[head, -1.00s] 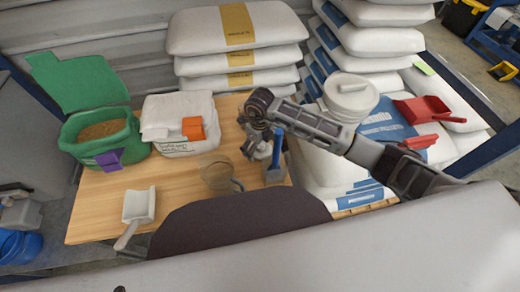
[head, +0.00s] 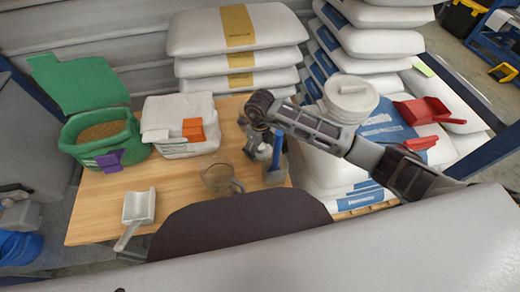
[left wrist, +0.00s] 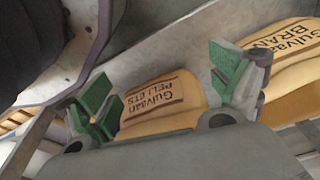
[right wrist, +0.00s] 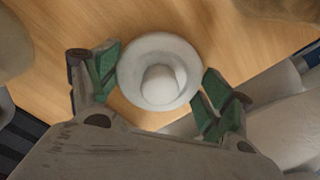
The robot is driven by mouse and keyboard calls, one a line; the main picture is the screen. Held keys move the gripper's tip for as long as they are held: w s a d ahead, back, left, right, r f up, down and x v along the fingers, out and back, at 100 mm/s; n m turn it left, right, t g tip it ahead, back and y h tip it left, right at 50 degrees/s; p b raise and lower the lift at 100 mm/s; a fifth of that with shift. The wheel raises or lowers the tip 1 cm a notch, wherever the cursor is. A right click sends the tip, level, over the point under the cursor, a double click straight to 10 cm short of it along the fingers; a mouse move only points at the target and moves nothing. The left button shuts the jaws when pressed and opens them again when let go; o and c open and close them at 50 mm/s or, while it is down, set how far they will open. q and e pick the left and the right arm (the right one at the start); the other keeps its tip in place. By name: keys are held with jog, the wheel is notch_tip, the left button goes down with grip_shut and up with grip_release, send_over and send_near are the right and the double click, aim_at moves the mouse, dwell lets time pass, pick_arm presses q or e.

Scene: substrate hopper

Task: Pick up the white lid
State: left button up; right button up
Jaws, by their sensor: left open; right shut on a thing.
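The white lid (right wrist: 160,72), round with a raised knob, lies between the two fingers of my right gripper (right wrist: 158,90) in the right wrist view. The right gripper is shut on it, over the wooden table (right wrist: 45,75). In the head view my right gripper (head: 262,148) is at the table's right part, and the lid is mostly hidden there; I cannot tell whether it is clear of the surface. My left gripper (left wrist: 165,92) is open and empty in the left wrist view, with yellow pellet bags beyond it. It is not visible in the head view.
A clear jug (head: 217,177) and a blue-handled tool (head: 276,165) stand close to the right gripper. A white scoop (head: 138,208), a green bin (head: 95,150) and a white bag (head: 178,125) are further left. Stacked sacks (head: 240,60) stand behind. A white lidded container (head: 350,95) is at right.

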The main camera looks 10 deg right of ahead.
aim_at(260, 146)
jog(key=shift+r, duration=0.45)
notch_tip(260, 146, up, 8)
jog(key=shift+f+p, duration=0.2)
jog(key=shift+p, duration=0.35)
jog(key=shift+r, duration=0.65)
pick_arm(q)
jog(key=shift+s+a+f, duration=0.25)
jog(key=shift+a+f, duration=0.1)
jog(key=shift+f, duration=0.35)
jog(key=shift+s+a+f, duration=0.25)
jog(key=shift+a+f, duration=0.1)
jog(key=shift+f, duration=0.3)
pick_arm(e)
jog(key=shift+r, duration=0.1)
